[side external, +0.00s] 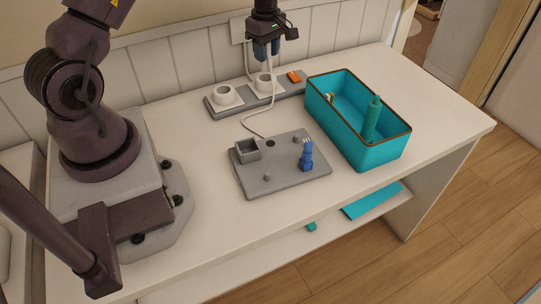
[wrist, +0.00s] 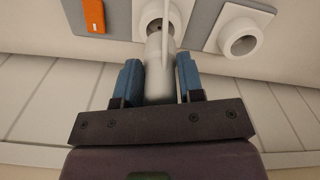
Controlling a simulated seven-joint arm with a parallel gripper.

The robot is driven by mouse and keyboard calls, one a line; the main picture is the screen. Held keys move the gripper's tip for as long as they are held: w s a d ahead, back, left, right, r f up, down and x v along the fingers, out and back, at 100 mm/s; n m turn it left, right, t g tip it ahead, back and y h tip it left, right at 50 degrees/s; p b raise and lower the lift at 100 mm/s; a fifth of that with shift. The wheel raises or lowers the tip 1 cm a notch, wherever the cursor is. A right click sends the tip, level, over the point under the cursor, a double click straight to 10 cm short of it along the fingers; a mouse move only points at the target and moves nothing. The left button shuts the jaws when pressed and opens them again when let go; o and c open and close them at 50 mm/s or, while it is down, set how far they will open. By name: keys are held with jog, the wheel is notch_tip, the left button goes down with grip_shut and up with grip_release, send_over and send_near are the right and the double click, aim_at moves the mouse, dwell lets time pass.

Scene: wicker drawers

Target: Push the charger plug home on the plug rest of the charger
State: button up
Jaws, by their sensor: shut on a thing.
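My gripper (side external: 265,52) is at the back of the counter, pointing down over the right-hand round socket (side external: 264,82) of a grey strip. Its blue fingers are shut on the pale charger plug (wrist: 160,72), one on each side. In the wrist view the plug's far end is at the socket ring (wrist: 160,12); I cannot tell whether it has entered. A white cord (side external: 246,122) runs from the plug area to the grey charger base (side external: 287,182). The base carries a grey open box (side external: 247,150) and an upright blue piece (side external: 307,156). I cannot tell which part is the plug rest.
The other round socket (side external: 226,95) is empty. An orange switch (side external: 294,77) is at the strip's right end. A teal bin (side external: 377,152) with a green upright item (side external: 372,118) stands to the right. The panelled wall (side external: 185,65) is close behind my gripper. The front counter is clear.

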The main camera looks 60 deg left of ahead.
jog(key=s+d+r+m, duration=0.1)
jog(key=d+r, duration=0.2)
jog(key=d, duration=0.4)
jog(key=s+d+r+m, duration=0.1)
jog(key=d+r+m, duration=0.15)
jog(key=d, duration=0.55)
jog(key=s+d+f+n, duration=0.1)
jog(key=s+d, duration=0.2)
jog(key=s, duration=0.3)
jog(key=s+d+f+n, duration=0.1)
jog(key=s+d, duration=0.2)
jog(key=s, duration=0.3)
jog(key=shift+s, duration=0.4)
jog(key=shift+f, duration=2.85)
jog(key=shift+f, duration=2.1)
